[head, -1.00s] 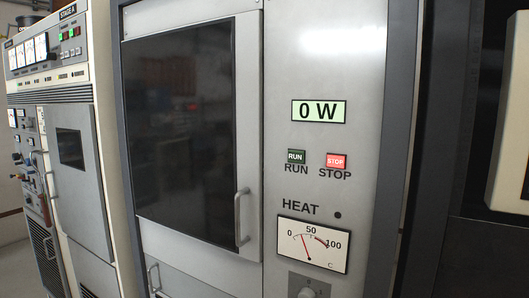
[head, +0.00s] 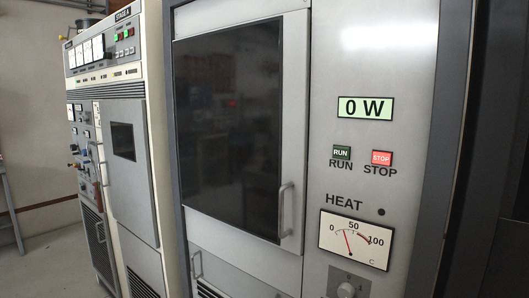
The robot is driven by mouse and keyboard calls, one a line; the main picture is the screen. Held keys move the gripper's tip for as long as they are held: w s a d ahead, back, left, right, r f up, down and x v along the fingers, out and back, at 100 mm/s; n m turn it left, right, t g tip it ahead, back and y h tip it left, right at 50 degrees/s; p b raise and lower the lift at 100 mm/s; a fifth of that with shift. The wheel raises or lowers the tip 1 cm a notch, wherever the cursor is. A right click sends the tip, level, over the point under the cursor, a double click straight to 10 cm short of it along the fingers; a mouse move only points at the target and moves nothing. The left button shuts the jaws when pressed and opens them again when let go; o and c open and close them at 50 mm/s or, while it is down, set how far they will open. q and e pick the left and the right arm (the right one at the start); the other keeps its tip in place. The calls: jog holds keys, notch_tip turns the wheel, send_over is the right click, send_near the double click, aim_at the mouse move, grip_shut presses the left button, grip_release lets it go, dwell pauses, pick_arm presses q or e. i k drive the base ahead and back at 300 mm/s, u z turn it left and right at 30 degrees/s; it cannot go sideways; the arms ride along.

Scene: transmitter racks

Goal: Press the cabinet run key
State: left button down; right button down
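The dark green RUN key (head: 342,153) sits on the grey front panel of the cabinet (head: 400,70), right of its dark glass door. Its label RUN is printed just below it. The red STOP key (head: 382,157) is beside it on the right and looks brighter. Above them a display (head: 366,107) reads 0 W. Neither of my grippers is in view.
Below the keys are a HEAT meter (head: 355,240) with its needle left of the middle and a knob (head: 346,289). The glass door (head: 228,130) is shut, with a handle (head: 286,210). Another rack (head: 125,180) stands to the left. Floor (head: 50,262) shows at lower left.

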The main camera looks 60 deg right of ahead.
aim_at(342, 152)
jog(key=u, duration=0.3)
jog(key=i, duration=1)
jog(key=z, duration=2.45)
